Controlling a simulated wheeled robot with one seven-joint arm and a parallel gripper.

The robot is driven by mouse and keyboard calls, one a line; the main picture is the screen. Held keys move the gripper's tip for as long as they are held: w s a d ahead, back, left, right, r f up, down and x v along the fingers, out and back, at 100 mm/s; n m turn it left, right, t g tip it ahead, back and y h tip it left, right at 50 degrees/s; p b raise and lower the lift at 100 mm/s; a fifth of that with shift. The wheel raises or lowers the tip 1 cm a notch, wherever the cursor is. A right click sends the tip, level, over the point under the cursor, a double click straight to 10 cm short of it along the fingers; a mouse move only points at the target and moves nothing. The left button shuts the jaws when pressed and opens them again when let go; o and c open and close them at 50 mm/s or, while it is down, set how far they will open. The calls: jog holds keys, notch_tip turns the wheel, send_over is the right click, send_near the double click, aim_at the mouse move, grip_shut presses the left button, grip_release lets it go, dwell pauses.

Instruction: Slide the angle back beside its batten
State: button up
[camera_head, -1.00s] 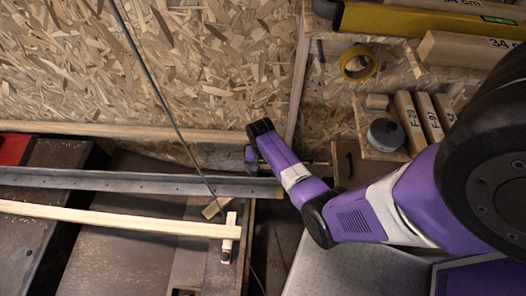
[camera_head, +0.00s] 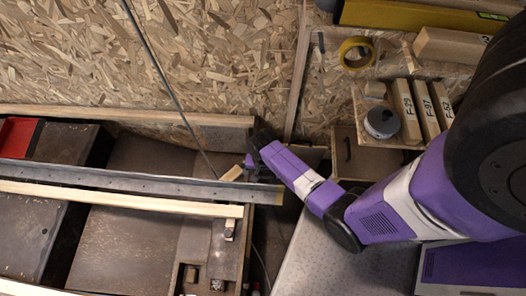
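The angle (camera_head: 130,181) is a long dark-grey metal strip with small holes, running from the left edge to just right of centre. Its batten (camera_head: 130,198) is a pale wooden strip on the near side, roughly parallel. Little or no gap shows between them; I cannot tell whether they touch. My gripper (camera_head: 256,171) is at the far side of the angle, near its right end. Its fingers are small and partly hidden, so I cannot tell whether they are open or shut, or whether they touch the angle.
A small wooden block (camera_head: 232,174) lies beyond the angle, just left of my gripper. A chipboard panel (camera_head: 220,60) rises behind.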

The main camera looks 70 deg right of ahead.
jog(key=shift+s+f, duration=0.1)
jog(key=shift+s, duration=0.05)
notch_tip(320, 180, up, 8)
jog(key=shift+f+p, duration=0.1)
jog(key=shift+p, duration=0.65)
dwell(0.4)
